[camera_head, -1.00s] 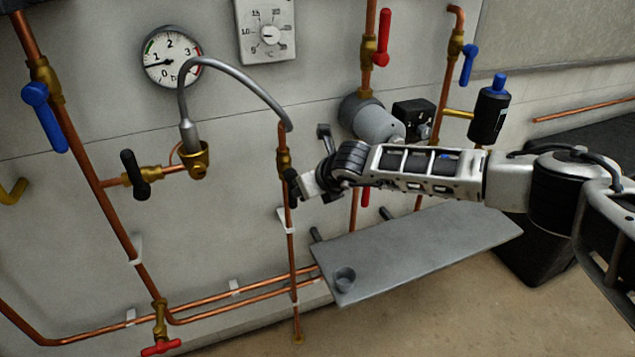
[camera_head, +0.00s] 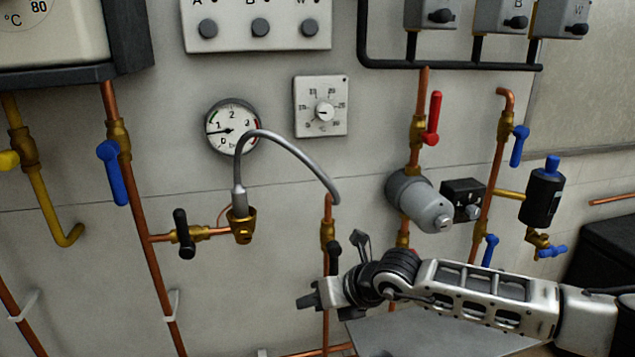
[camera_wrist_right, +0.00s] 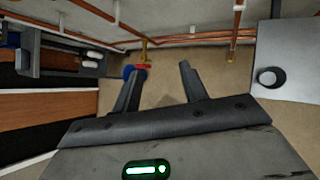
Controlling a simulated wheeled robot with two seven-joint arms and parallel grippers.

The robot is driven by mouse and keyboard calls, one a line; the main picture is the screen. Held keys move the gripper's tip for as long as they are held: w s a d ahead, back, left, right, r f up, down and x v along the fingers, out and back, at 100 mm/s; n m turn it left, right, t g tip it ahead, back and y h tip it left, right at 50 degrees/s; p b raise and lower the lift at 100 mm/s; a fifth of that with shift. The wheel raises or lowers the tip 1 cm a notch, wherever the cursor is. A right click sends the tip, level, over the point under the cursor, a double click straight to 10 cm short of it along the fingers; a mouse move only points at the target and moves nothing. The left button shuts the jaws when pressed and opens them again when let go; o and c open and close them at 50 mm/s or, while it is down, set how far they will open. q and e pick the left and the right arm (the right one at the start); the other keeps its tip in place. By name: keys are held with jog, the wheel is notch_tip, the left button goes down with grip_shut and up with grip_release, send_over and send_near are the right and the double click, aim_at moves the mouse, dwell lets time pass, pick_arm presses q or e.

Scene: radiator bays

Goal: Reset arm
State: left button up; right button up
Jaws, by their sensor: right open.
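My right arm comes in from the lower right in the head view. Its gripper (camera_head: 312,298) is at the arm's left end, in front of the lower wall and the vertical copper pipe. In the right wrist view the two dark fingers of this gripper (camera_wrist_right: 160,82) stand apart with nothing between them. Beyond them are the floor and a red valve handle (camera_wrist_right: 142,66) by the copper pipes. My left gripper is in neither view.
A grey hose (camera_head: 290,145) arches from a brass fitting (camera_head: 242,226) to the pipe above my gripper. A black valve handle (camera_head: 334,257) is close to the gripper in the picture. A grey shelf (camera_wrist_right: 285,55) with a small cup (camera_wrist_right: 268,78) is at the wrist view's right.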

jog(key=s+a+r+m+y, duration=0.3)
jog(key=s+a+m+y, duration=0.7)
jog(key=s+a, duration=0.15)
jog(key=s+d+f+m+t+h, duration=0.1)
jog(key=d+f+m+t+h, duration=0.4)
jog(key=m, duration=0.5)
jog(key=s+d+f+m+t+h, duration=0.1)
jog(key=d+f+m+t+h, duration=0.25)
jog(key=d+m, duration=0.5)
jog(key=s+d+f+m+g+h, duration=0.4)
jog(key=s+d+f+m+h, duration=0.2)
jog(key=s+d+f+m, duration=0.3)
jog(key=s+d+f, duration=0.1)
jog(key=s+f, duration=0.2)
jog(key=shift+s, duration=0.15)
jog(key=shift+g, duration=0.25)
